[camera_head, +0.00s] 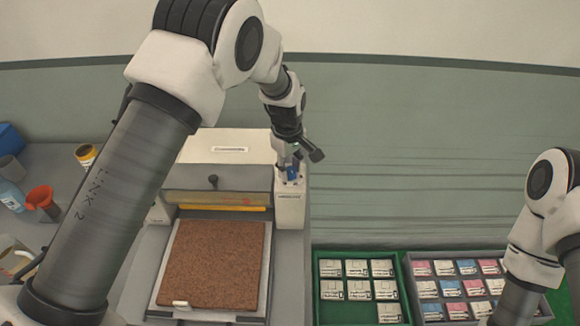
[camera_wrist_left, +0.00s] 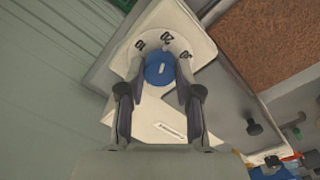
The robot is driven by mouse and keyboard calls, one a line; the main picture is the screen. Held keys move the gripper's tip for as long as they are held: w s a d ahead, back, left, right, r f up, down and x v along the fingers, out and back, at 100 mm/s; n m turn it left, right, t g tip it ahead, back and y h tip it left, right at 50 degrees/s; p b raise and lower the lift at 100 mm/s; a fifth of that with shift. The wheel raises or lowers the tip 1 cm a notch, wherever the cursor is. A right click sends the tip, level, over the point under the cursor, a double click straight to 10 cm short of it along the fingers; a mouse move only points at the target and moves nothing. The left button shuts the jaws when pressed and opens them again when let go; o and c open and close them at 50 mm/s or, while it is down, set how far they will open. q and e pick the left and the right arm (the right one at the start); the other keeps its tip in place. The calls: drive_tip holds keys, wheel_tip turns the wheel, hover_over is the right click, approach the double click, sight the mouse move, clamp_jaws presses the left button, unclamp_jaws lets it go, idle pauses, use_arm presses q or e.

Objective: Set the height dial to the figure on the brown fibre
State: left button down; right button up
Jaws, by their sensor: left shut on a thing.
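The height dial is a blue round knob (camera_wrist_left: 160,68) on a white panel, with printed figures 10, 20 and 30 around it. Its white mark points roughly toward the 20. In the head view the dial (camera_head: 292,174) sits on the white machine's right-hand post. My left gripper (camera_head: 289,166) reaches down from above and is shut on the dial; in the left wrist view its fingers (camera_wrist_left: 158,80) stand either side of it. The brown fibre sheet (camera_head: 215,262) lies flat on the machine's bed, with a small white tag (camera_head: 181,304) at its near left corner. The tag's figure is too small to read. My right gripper is out of view.
The machine's crossbar (camera_head: 217,198) spans behind the sheet. A green tray (camera_head: 334,311) and a grey tray (camera_head: 418,269) with labelled cards stand at the right. A red funnel (camera_head: 41,197) and a yellow-topped jar (camera_head: 86,154) stand at the left.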

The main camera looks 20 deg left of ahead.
use_arm(q)
drive_tip(key=shift+s+f, duration=0.15)
drive_tip(key=shift+f, duration=0.05)
drive_tip(key=c, duration=0.8)
unclamp_jaws()
drive_tip(key=shift+a, duration=0.1)
drive_tip(key=shift+w+r, duration=0.1)
drive_tip(key=shift+w, duration=0.1)
drive_tip(key=r, duration=1.2)
drive_tip(key=shift+s+a, duration=0.15)
drive_tip(key=shift+s, duration=0.1)
drive_tip(key=shift+w+f, duration=0.1)
